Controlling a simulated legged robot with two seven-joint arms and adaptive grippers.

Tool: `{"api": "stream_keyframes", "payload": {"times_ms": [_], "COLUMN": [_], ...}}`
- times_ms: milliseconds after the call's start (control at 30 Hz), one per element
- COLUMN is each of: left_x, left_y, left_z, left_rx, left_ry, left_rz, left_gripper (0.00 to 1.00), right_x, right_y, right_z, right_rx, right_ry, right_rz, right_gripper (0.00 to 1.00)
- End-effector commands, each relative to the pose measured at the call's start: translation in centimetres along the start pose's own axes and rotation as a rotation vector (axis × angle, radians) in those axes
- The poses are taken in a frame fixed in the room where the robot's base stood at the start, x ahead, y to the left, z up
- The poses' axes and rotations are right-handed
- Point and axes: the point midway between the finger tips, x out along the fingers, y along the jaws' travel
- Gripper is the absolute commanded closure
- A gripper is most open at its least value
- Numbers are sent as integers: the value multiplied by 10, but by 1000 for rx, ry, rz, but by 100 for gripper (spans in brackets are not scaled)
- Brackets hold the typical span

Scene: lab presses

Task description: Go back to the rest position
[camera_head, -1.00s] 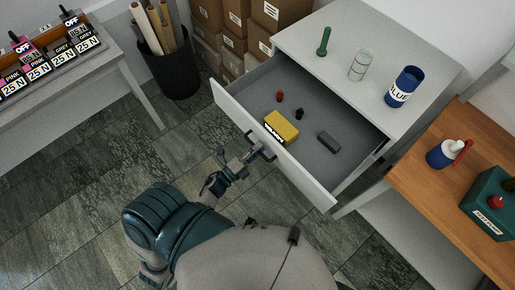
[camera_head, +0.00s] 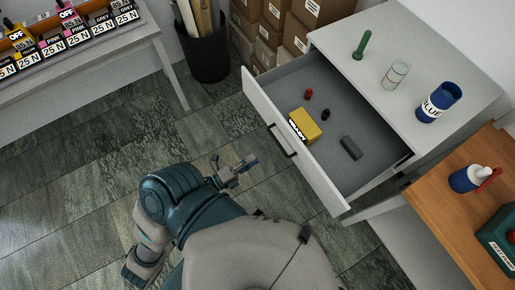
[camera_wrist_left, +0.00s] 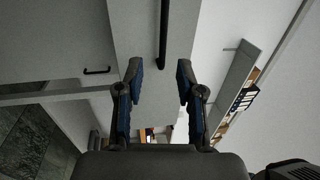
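My left gripper (camera_head: 236,170) is in front of the open drawer (camera_head: 300,150), over the tiled floor, apart from the drawer's dark handle (camera_head: 281,141). In the left wrist view my left gripper (camera_wrist_left: 160,85) has its two fingers spread with nothing between them. The handle (camera_wrist_left: 164,35) shows as a dark bar beyond the fingertips. The drawer holds a yellow box (camera_head: 306,124), a red piece (camera_head: 308,94), a black piece (camera_head: 325,115) and a grey block (camera_head: 351,147). My right gripper is not seen.
The drawer sticks out of a grey cabinet (camera_head: 395,40) with a green item (camera_head: 362,45), a clear jar (camera_head: 395,75) and a blue cup (camera_head: 438,102) on top. A wooden table (camera_head: 450,215) stands at right. A black bin (camera_head: 208,58) and a button table (camera_head: 90,60) stand at left.

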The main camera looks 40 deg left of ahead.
Motion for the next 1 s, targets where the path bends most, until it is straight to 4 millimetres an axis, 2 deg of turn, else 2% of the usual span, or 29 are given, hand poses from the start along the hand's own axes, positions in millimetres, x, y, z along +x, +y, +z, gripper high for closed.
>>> {"api": "stream_keyframes", "payload": {"times_ms": [500, 567, 633, 667, 767, 867, 900, 1000], "left_x": [0, 0, -1, -1, -9, -28, -39, -75], "left_y": [0, 4, 18, 29, 86, 165, 197, 271], "left_z": [0, 1, 4, 6, 13, 12, 8, -9], "left_rx": [-1, -12, -59, -94, -273, -509, -604, -820], "left_ry": [-1, -7, -36, -56, -160, -311, -377, -551], "left_rz": [0, 7, 34, 54, 162, 318, 387, 561], "left_gripper": [63, 63, 63, 63, 63, 63, 63, 63], "right_x": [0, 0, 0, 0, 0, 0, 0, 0], "right_y": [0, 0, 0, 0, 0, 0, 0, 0], "right_z": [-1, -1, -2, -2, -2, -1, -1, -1], "right_rx": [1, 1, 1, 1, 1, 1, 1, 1], "right_ry": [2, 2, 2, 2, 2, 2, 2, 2], "right_rz": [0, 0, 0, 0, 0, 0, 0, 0], "right_gripper": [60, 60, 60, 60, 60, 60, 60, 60]}}
